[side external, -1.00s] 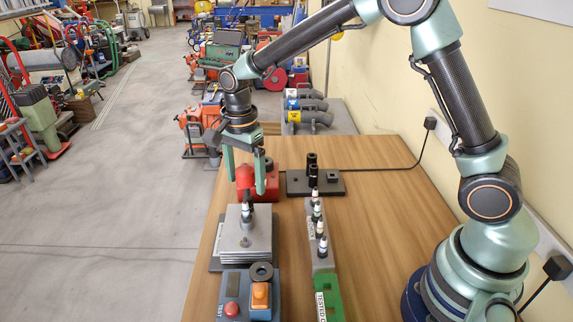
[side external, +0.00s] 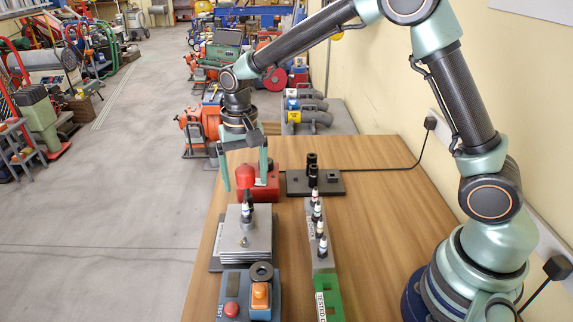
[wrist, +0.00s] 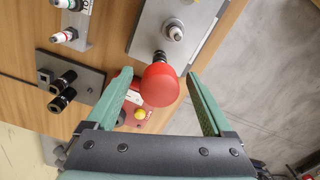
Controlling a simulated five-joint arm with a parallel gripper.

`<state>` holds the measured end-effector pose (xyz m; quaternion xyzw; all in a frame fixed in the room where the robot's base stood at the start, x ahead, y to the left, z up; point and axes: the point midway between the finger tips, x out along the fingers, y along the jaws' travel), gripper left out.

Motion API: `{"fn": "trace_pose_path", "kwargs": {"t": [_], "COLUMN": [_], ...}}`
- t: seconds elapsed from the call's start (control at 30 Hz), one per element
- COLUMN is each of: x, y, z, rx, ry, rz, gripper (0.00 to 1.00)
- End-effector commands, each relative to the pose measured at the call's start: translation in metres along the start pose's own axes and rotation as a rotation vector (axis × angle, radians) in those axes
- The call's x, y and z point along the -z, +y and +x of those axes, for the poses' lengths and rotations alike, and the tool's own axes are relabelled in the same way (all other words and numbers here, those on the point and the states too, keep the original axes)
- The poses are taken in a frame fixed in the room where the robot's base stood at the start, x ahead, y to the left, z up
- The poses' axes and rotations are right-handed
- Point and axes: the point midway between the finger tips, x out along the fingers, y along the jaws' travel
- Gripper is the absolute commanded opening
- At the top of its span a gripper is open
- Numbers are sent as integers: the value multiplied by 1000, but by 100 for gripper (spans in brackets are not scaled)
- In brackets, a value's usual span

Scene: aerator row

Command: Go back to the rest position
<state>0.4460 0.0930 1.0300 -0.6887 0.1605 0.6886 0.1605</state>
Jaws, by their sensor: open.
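In the side view the red knob (side external: 245,176) shows between the fingers, near a red box (side external: 264,184).
A blue box (side external: 240,308) with an orange button is at the front. A dark plate (side external: 296,184) with black cylinders stands behind. The table's right side (side external: 385,215) is clear.

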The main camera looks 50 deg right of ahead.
Motion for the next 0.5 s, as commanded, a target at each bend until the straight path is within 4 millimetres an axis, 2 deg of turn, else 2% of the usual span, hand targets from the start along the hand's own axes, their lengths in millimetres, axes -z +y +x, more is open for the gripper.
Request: {"fn": "trace_pose_path", "kwargs": {"t": [0.17,0.5], "x": [0,0], "y": [0,0], "z": [0,0], "rx": [0,0], "ry": [0,0], "rz": [-102,-518], "gripper": [86,86]}}
